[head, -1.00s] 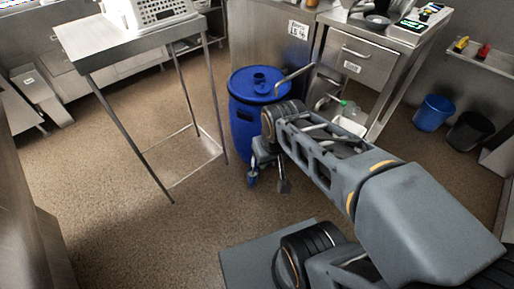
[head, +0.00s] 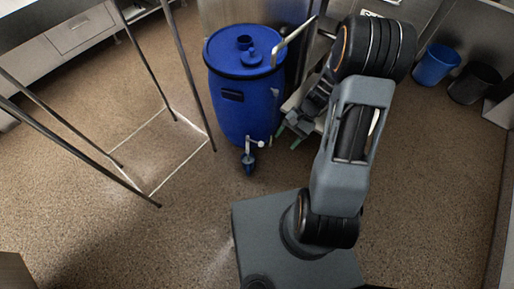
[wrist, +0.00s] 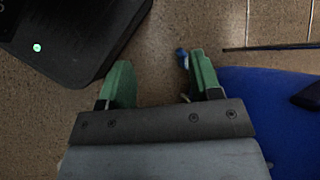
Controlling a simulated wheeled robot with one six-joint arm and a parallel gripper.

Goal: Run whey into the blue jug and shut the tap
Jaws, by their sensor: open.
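A big blue drum (head: 238,112) stands on the floor in the head view. A small pale tap (head: 252,144) sticks out low on its front. A small dark blue jug (head: 249,162) is right under the tap; I cannot tell its level or see any whey running. My gripper (head: 289,136) is open and empty, to the right of the tap and apart from it, beside the drum. In the wrist view, its green fingers (wrist: 160,65) are spread, with a small blue piece (wrist: 182,56), perhaps the jug, by the right finger. The drum (wrist: 270,110) fills the right side.
A blue bucket (head: 436,64) and a black bucket (head: 474,83) stand at right. The floor in front is clear.

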